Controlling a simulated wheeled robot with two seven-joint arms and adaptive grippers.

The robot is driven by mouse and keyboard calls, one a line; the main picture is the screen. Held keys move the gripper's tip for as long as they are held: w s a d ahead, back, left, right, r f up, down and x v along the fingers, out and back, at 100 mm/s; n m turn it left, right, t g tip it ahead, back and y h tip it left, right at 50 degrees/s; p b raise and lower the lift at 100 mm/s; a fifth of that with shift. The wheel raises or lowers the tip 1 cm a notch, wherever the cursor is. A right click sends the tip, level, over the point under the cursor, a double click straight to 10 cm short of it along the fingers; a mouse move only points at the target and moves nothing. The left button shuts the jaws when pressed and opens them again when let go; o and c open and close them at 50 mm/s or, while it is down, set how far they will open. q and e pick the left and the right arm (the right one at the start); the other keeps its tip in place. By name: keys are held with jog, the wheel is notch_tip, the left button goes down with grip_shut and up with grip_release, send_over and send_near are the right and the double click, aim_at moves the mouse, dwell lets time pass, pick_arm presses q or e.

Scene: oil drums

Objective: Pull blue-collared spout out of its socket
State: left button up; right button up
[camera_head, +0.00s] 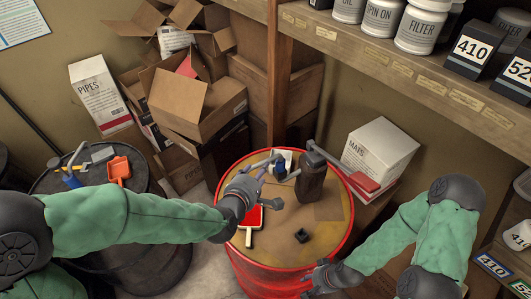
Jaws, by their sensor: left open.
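A small white and dark blue part (283,162) stands on the red-rimmed drum top (312,235); it may be the blue-collared spout, but its collar and socket are too small to make out. My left gripper (277,181) is open over the drum, its fingers spread just left of and in front of that part. I cannot tell whether a finger touches it. Another blue piece with a pale upright tip (73,178) stands on the dark drum (140,195) at left. My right gripper (308,280) is low at the drum's front rim, its fingers small and dark.
A red dustpan-like tool (254,216) and a small black block (301,236) lie in front. Boxes (190,105) and a shelf (400,68) stand behind.

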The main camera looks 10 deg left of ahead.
aim_at(267, 160)
pick_arm(q)
jog(key=x, duration=0.9)
jog(key=shift+w, duration=0.25)
jog(key=shift+c, duration=0.3)
jog(key=shift+r, duration=0.15)
grip_shut()
